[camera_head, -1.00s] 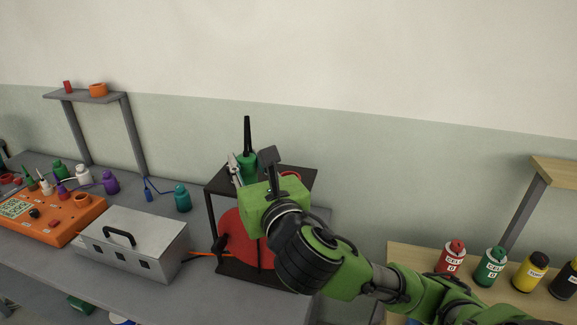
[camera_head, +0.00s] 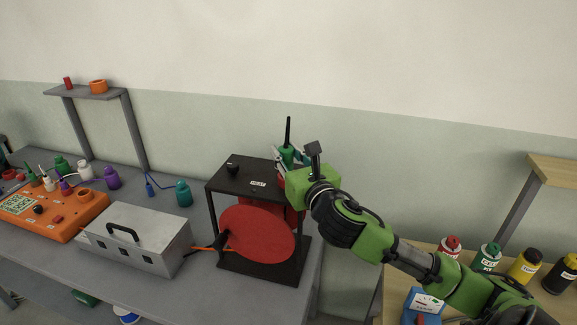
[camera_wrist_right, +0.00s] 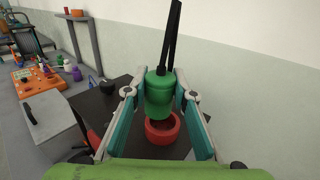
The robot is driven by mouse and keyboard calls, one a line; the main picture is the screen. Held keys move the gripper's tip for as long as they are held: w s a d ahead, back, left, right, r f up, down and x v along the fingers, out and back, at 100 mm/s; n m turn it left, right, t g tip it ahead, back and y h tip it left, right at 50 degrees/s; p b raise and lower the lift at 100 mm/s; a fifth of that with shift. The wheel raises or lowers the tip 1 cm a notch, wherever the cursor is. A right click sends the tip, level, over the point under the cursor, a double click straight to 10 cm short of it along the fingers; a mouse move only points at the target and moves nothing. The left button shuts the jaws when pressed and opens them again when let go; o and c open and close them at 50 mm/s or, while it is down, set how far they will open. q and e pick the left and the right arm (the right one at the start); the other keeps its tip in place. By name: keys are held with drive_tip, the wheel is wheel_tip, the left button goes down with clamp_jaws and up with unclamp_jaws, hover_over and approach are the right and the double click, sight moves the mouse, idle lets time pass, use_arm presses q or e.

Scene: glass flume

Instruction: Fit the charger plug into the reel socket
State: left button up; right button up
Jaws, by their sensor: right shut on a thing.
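A green charger plug (camera_head: 287,154) with a black stem stands upright in my right gripper (camera_head: 291,160). In the right wrist view, the plug (camera_wrist_right: 160,94) sits between the two fingers of the gripper (camera_wrist_right: 158,98), which is shut on it. The reel (camera_head: 255,235) is a red disc in a black frame. A red ring-shaped socket (camera_wrist_right: 163,128) shows just below the plug in the right wrist view. The plug partly covers its opening, and I cannot tell whether they touch. My left gripper is not in view.
The reel frame's black top (camera_head: 235,178) carries a small black knob (camera_head: 232,170). A grey metal box (camera_head: 140,238) and an orange panel (camera_head: 52,215) stand to the left. Several bottles (camera_head: 488,258) stand on a wooden bench at right.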

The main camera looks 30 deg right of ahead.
sight(289, 167)
drive_tip(key=shift+w+d+f, duration=0.1)
drive_tip(key=shift+d+f, duration=0.1)
drive_tip(key=shift+f, duration=0.05)
drive_tip(key=f, duration=0.3)
drive_tip(key=shift+w+d+p, duration=0.15)
drive_tip(key=shift+d+p, duration=0.15)
drive_tip(key=shift+d, duration=0.05)
drive_tip(key=shift+f, duration=0.45)
drive_tip(key=shift+f, duration=0.2)
drive_tip(key=o, duration=1.2)
drive_tip(key=shift+c, duration=0.2)
drive_tip(key=shift+r, duration=0.2)
